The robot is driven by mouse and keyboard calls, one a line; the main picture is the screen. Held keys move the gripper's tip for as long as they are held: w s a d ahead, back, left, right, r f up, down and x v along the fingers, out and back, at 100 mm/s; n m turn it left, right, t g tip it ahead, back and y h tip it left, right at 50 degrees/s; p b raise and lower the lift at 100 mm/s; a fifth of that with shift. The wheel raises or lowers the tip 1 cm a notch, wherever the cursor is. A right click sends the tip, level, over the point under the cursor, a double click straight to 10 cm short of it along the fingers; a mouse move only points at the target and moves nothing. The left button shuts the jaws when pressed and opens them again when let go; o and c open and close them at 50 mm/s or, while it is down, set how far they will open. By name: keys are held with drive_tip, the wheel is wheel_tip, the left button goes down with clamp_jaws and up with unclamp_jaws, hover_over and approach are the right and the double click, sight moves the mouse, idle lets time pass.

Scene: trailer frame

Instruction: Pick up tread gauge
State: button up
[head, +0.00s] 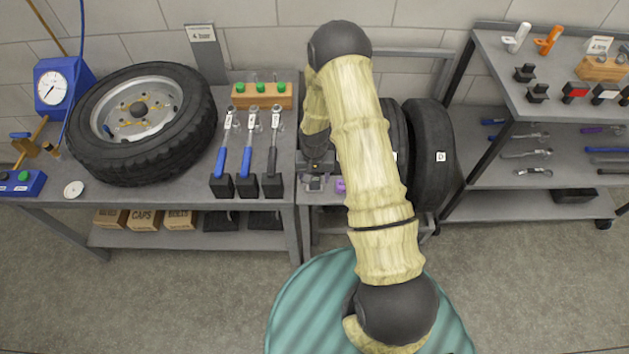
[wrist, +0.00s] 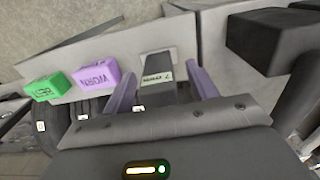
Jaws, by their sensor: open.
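The likely tread gauge (wrist: 157,92) is a small dark piece with a pale label that I cannot read for sure. In the wrist view it lies between the two purple-grey fingers of my gripper (wrist: 161,74). The fingers are apart, one on each side of it, and I cannot tell whether either touches it. In the head view my gripper (head: 317,168) is low over the small shelf between the workbench and the upright tires. A small grey piece (head: 315,184) shows just below it there. My arm hides much of that shelf.
A purple block (wrist: 97,78) marked WORN and a green block (wrist: 49,87) lie left of the gauge in the wrist view. A dark block (wrist: 265,35) is close at the right. Torque wrenches (head: 248,150) stand on the workbench (head: 130,195); an upright tire (head: 436,160) is to the right.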

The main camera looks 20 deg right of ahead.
drive_tip(key=shift+f, duration=0.75)
drive_tip(key=c, duration=1.1)
drive_tip(key=shift+c, duration=0.2)
drive_tip(key=shift+r, duration=0.1)
wheel_tip(320, 180, up, 10)
drive_tip(key=shift+f+b, duration=0.1)
drive_tip(key=shift+b, duration=0.55)
drive_tip(key=f+n, duration=0.1)
drive_tip(key=f, duration=0.1)
drive_tip(key=s+f+n, duration=0.1)
drive_tip(key=f, duration=0.1)
drive_tip(key=s+f+n, duration=0.1)
drive_tip(key=f, duration=0.1)
drive_tip(key=shift+s+a+f, duration=0.15)
drive_tip(key=shift+f, duration=0.15)
